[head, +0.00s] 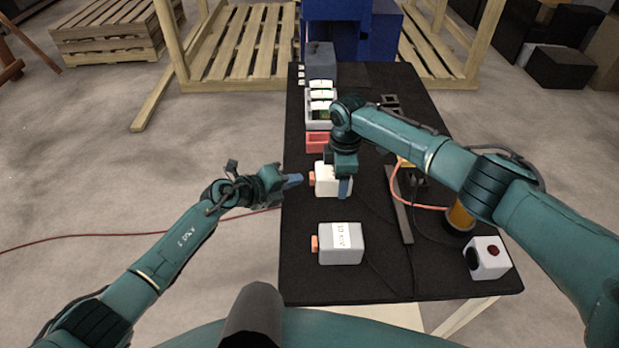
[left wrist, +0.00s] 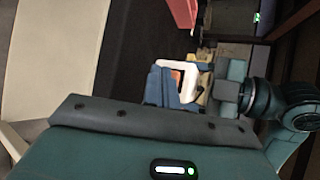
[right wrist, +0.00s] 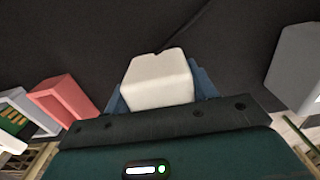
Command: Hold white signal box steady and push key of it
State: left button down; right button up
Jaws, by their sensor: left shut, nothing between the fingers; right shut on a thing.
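The white signal box (head: 328,184) stands on the black table, with its orange key (head: 312,178) facing left. My right gripper (head: 343,187) comes down over it and is shut on its sides. In the right wrist view the white box (right wrist: 160,80) sits between the blue fingers. My left gripper (head: 293,180) is shut and empty, left of the key with its fingertips close to it. In the left wrist view the blue fingers (left wrist: 168,86) overlap the white box (left wrist: 190,66) and partly hide the orange key, so contact cannot be told.
A greyer box (head: 341,244) with a label and an orange key stands nearer me. A red bin (head: 317,141) and a white tray (head: 320,112) lie behind the white box. A white box with a red button (head: 488,258) stands at the right corner. Cables cross the table.

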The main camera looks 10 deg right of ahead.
pick_arm(q)
jog(key=shift+d, duration=0.4)
jog(key=shift+s+d, duration=0.15)
jog(key=shift+d, duration=0.5)
dwell(0.8)
jog(key=shift+a, duration=1.05)
jog(key=shift+a, duration=0.1)
jog(key=a, duration=0.2)
jog(key=w+a, duration=0.1)
jog(key=a, duration=0.1)
jog(key=shift+a, duration=0.4)
pick_arm(e)
jog(key=o, duration=1.2)
